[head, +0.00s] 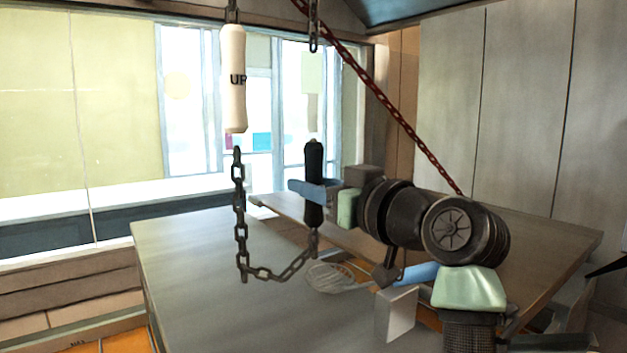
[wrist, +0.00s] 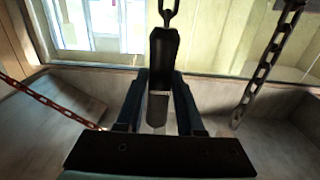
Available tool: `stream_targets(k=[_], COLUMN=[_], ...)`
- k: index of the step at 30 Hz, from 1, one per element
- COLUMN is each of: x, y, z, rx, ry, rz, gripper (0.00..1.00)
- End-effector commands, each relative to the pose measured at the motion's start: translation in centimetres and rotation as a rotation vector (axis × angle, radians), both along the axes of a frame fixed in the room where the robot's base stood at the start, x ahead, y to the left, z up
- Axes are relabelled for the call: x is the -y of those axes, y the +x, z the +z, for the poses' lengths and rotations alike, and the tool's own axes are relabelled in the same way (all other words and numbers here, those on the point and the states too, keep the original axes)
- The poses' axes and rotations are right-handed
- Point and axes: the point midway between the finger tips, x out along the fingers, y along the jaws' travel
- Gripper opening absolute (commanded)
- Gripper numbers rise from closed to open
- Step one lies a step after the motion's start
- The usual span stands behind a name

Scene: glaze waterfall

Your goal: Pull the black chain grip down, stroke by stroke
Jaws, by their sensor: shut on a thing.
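The black chain grip (head: 313,160) hangs upright on a chain in the head view. My gripper (head: 314,188) is shut around its middle from the right. In the wrist view the grip (wrist: 163,60) stands between the two blue fingers of my gripper (wrist: 160,90), with a chain link above its top. A cream grip marked "UP" (head: 234,80) hangs to the left and higher. A dark chain (head: 240,215) runs from under the cream grip in a loop to the bottom of the black grip.
A red chain (head: 385,100) slants down to the right behind my arm and also shows in the wrist view (wrist: 45,103). A grey table (head: 200,270) lies below, with a pale wire-like round thing (head: 330,277) near the chain loop. A window stands behind.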

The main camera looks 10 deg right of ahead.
Motion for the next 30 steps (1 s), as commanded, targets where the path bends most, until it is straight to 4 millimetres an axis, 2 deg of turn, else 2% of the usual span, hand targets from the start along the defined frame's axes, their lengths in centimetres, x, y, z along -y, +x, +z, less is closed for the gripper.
stream_targets(k=[1,9,20,23,30], x=[0.0,0.0,0.0,0.0,0.0], y=[0.1,0.1,0.1,0.1,0.0], z=[-1.4,-3.7,-3.7,-3.0,1.7], rx=[-0.010,-0.009,-0.009,-0.008,-0.005], ry=[0.000,-0.001,-0.001,-0.001,0.000], rz=[0.002,0.002,0.002,0.002,0.001], gripper=[0.00,0.00,0.00,0.00,0.00])
